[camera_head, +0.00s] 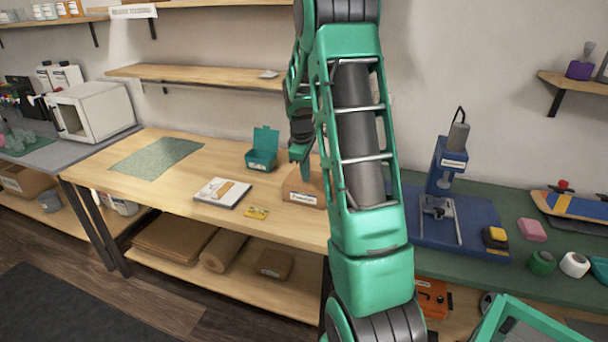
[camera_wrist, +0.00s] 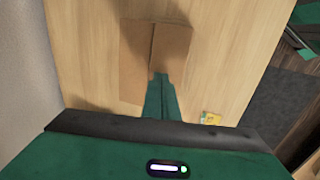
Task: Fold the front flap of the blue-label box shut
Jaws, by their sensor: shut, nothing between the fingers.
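A brown cardboard box (camera_head: 294,186) stands on the wooden bench, partly hidden behind my arm. A pale label with dark writing (camera_head: 303,198) is on its front; I cannot clearly make out its colour. In the wrist view the box (camera_wrist: 136,45) is seen from above as two brown panels meeting along a line. How far each flap is folded is not clear. My gripper (camera_head: 299,153) is just above the box. In the wrist view its fingers (camera_wrist: 160,76) are together and empty, overlapping the near end of that line. I cannot tell if they touch the cardboard.
A teal bin (camera_head: 262,160) with a raised lid stands left of the box. A white booklet (camera_head: 222,193) and a small yellow card (camera_head: 256,213) lie in front. A green mat (camera_head: 155,157) lies farther left. A blue press (camera_head: 445,205) stands on the right bench.

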